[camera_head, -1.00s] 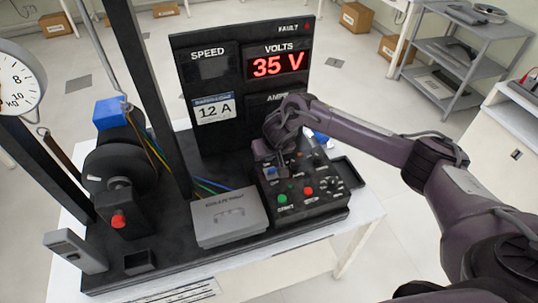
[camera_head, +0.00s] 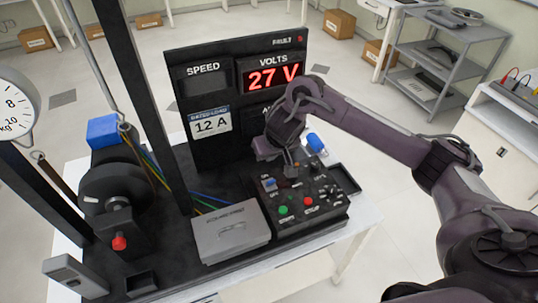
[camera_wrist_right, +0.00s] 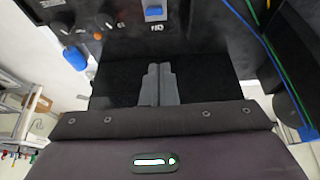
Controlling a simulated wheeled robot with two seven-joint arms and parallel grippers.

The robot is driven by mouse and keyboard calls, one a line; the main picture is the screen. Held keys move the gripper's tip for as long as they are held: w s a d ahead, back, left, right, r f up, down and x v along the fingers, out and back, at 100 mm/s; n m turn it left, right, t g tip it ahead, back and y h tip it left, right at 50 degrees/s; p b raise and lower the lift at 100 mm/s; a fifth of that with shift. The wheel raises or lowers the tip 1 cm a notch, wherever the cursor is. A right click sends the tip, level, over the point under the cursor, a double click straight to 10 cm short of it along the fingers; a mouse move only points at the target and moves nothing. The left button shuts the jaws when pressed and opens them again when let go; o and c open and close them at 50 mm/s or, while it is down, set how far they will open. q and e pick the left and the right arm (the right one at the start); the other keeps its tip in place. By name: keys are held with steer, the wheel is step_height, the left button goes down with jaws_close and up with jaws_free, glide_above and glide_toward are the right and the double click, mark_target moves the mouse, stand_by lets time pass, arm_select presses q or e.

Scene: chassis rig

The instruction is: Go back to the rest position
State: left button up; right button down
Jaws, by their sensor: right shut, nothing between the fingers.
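My right gripper (camera_head: 291,170) hangs over the back of the black control box (camera_head: 335,205), in front of the display panel (camera_head: 208,155). In the right wrist view its two grey fingers (camera_wrist_right: 158,85) are together with nothing between them. A blue switch (camera_head: 270,184) on the control box is close to the fingertips in the head view. It also shows in the right wrist view (camera_wrist_right: 154,12), apart from the fingers. My left gripper is in neither view.
The panel's red volts readout (camera_head: 274,76) shows 27 V. A grey lidded box (camera_head: 231,232) sits left of the control box. A black post (camera_head: 145,110), a motor wheel (camera_head: 115,190) and a dial scale (camera_head: 14,108) stand at left.

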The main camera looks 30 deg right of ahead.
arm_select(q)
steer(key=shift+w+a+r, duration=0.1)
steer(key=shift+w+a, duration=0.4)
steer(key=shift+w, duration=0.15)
